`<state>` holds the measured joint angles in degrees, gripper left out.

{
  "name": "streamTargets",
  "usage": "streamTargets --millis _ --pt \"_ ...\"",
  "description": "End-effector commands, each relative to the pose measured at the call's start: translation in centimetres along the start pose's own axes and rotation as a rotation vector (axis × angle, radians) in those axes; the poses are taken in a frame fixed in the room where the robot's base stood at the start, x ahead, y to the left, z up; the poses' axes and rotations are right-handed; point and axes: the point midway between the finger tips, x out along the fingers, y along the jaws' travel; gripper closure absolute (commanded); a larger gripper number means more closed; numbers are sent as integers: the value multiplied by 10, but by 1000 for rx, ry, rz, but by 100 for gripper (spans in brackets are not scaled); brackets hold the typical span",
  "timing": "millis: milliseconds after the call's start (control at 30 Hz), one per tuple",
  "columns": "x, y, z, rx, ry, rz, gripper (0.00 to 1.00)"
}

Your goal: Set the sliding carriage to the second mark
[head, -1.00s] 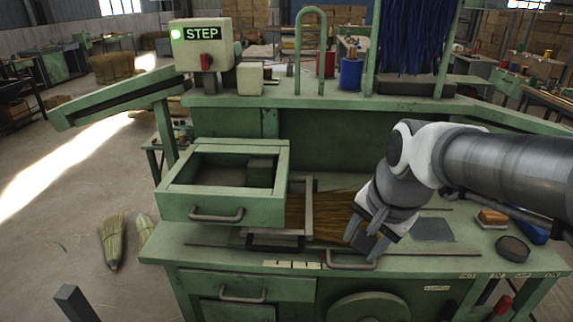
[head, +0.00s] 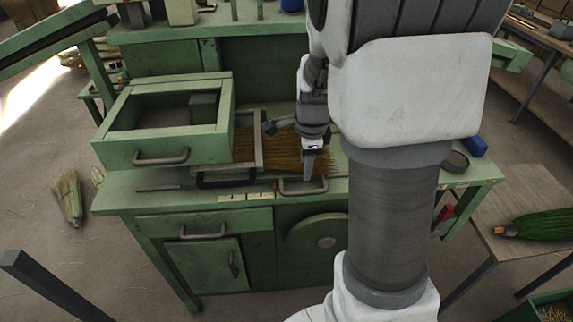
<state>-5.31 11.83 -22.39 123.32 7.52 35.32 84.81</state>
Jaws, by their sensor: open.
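What looks like the sliding carriage is a grey upright frame (head: 258,142) across the straw on the green bench, with a dark handle (head: 225,179) low at its front. Cream mark plates (head: 246,196) sit on the bench's front edge, below and slightly right of that handle. Their markings are too small to read. My gripper (head: 289,146) is open, fingers spread, over the straw just right of the frame. It appears empty; whether a finger touches the straw cannot be told.
A green open-topped box (head: 165,153) with a grey handle stands left of the frame. Another grey handle (head: 303,187) is on the bench front, just below my gripper. A wooden table (head: 520,225) with a green bundle is at the right.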

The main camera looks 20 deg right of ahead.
Motion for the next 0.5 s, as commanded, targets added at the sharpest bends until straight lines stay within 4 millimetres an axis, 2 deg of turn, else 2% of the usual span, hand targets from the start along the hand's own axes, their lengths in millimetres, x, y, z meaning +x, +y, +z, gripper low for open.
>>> streamTargets --millis 33,200,400,500 --pt "15 2 0 1 1 6 50" --pt "52 2 0 0 1 4 50" --pt "90 2 -1 1 0 4 50" --pt "102 1 0 -1 0 3 50"
